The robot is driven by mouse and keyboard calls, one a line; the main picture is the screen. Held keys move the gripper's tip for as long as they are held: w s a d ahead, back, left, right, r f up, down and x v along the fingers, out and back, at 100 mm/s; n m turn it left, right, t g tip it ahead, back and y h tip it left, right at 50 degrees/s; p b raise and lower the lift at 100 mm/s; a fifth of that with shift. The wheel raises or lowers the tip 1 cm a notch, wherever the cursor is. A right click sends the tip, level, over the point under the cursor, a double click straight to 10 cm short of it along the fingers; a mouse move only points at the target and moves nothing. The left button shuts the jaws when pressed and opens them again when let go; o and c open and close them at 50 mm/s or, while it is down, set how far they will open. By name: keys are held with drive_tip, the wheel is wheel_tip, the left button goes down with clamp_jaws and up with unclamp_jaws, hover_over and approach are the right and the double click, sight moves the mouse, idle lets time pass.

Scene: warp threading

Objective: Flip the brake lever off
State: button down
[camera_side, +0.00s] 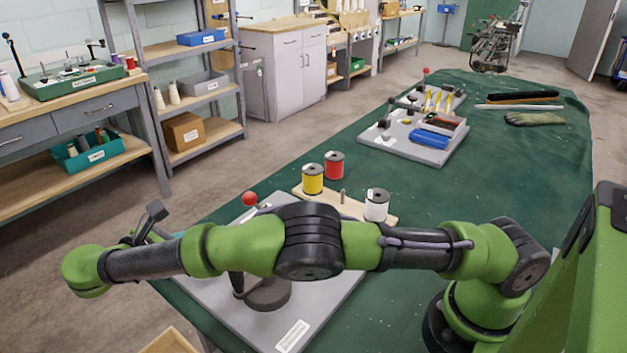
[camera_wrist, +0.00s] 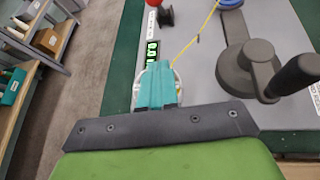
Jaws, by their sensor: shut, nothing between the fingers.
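A red ball knob (camera_side: 249,198), which looks like the end of the brake lever, stands at the far edge of the grey board (camera_side: 330,300) in the side view. In the wrist view a red knob (camera_wrist: 154,3) is cut by the top edge, beside a small dark part. My gripper (camera_wrist: 157,68) shows teal fingers, closed together and empty, over the board's left edge. It is apart from the red knob in the wrist view.
A dark crank (camera_wrist: 265,68) stands on the board right of my fingers. A green digital display (camera_wrist: 152,48) and a yellow thread (camera_wrist: 195,35) lie close to the fingers. Yellow (camera_side: 313,179), red (camera_side: 334,164) and white (camera_side: 377,204) spools stand behind my arm.

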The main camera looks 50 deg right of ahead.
drive_tip(key=shift+s+a+r+n, duration=0.1)
drive_tip(key=shift+s+r+n, duration=0.05)
drive_tip(key=shift+r+n, duration=0.35)
drive_tip(key=shift+s+a+r+n, duration=0.1)
drive_tip(key=shift+s+r+n, duration=0.05)
drive_tip(key=shift+r+n, duration=0.3)
approach(258, 207)
drive_tip(key=shift+w+a+f+g, duration=0.15)
drive_tip(key=shift+a+f, duration=0.25)
drive_tip(key=shift+a, duration=0.2)
drive_tip(key=shift+w+a+f+g, duration=0.1)
drive_tip(key=shift+a+f+g, duration=0.05)
drive_tip(key=shift+a+f, duration=0.35)
drive_tip(key=d, duration=0.3)
drive_tip(key=shift+w+d+r, duration=0.15)
drive_tip(key=shift+w+r, duration=0.2)
drive_tip(key=shift+r, duration=0.05)
drive_tip(key=shift+w+d+r, duration=0.1)
drive_tip(key=shift+d+r, duration=0.05)
drive_tip(key=shift+d, duration=0.35)
drive_tip(key=shift+r, duration=0.1)
